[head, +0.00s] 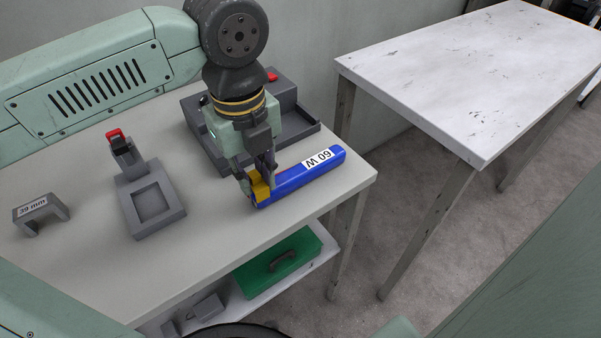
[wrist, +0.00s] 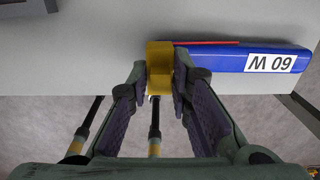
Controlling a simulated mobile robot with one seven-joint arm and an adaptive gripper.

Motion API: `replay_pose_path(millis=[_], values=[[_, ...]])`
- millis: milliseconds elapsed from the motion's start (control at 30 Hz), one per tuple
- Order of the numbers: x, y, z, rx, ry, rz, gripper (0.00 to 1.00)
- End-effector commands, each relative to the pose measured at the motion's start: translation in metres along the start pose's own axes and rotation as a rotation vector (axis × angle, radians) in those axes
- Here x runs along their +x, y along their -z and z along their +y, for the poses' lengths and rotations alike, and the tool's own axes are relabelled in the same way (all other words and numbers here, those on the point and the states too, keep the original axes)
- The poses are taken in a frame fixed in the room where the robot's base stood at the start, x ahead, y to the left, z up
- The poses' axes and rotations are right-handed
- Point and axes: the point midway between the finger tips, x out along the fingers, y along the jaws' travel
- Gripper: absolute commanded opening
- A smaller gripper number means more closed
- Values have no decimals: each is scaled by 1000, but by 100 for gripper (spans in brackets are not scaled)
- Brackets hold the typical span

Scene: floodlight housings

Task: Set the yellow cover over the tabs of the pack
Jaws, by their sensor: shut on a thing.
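The blue pack (head: 308,175) marked "60 W" lies flat near the right front corner of the grey table. My gripper (head: 260,185) is shut on the yellow cover (head: 262,191) at the left end of the pack. In the wrist view the yellow cover (wrist: 160,68) is between the fingers of my gripper (wrist: 160,85), at the end of the blue pack (wrist: 240,58). A red strip runs along the pack's far edge there. The tabs are hidden. I cannot tell whether the cover is seated on the pack or just beside it.
A grey fixture with a red clamp (head: 150,198) stands left of my gripper, and a "39 mm" gauge block (head: 42,212) farther left. A larger grey fixture (head: 200,132) is behind my gripper. A bare white table (head: 470,75) stands right.

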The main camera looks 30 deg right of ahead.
Motion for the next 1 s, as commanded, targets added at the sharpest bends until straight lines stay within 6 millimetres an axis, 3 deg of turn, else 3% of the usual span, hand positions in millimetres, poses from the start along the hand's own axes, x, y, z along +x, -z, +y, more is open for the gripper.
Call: replay_pose_path(millis=[1000], values=[[13,0,0,0,0,0,5]])
